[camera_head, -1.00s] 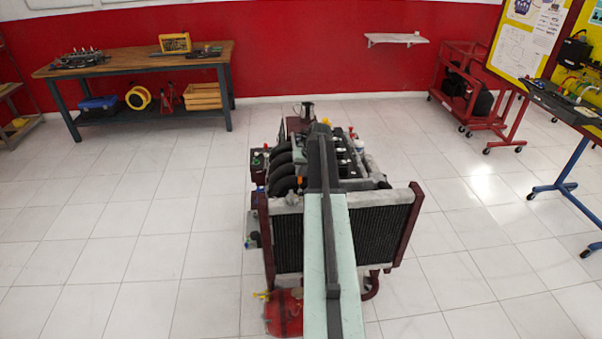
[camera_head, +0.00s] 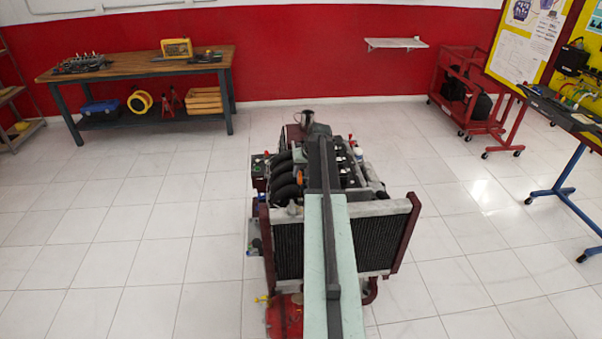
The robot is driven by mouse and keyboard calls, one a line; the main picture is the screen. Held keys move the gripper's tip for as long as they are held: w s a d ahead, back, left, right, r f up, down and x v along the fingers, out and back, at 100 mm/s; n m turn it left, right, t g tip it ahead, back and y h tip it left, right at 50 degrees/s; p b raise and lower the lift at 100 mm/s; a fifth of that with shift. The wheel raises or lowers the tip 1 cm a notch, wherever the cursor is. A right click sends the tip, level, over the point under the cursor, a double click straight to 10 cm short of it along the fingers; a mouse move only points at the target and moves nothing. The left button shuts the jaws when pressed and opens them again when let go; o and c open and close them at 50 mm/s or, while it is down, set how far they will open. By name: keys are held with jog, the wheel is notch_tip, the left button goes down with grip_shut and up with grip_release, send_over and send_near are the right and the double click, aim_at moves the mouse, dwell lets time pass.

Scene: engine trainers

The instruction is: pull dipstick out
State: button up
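The engine trainer (camera_head: 283,178) stands in the middle of the floor, with a radiator (camera_head: 380,243) on its near side and black curved intake pipes on its left. A small orange piece (camera_head: 298,174) shows just left of my arm, beside the pipes; I cannot tell whether it is the dipstick's handle. No dipstick can be made out for certain. My arm reaches forward over the radiator and the engine. It covers the engine's middle, and my gripper's fingers cannot be made out at its far end.
A red tank (camera_head: 285,316) sits low at the trainer's near left. A wooden workbench (camera_head: 135,65) stands at the back left, a red cart (camera_head: 465,95) at the back right, and a blue-legged stand (camera_head: 565,175) at the right. The tiled floor is clear on both sides of the trainer.

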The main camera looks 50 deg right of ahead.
jog(key=p+v, duration=0.7)
jog(key=shift+s+r, duration=0.25)
jog(key=shift+r, duration=0.1)
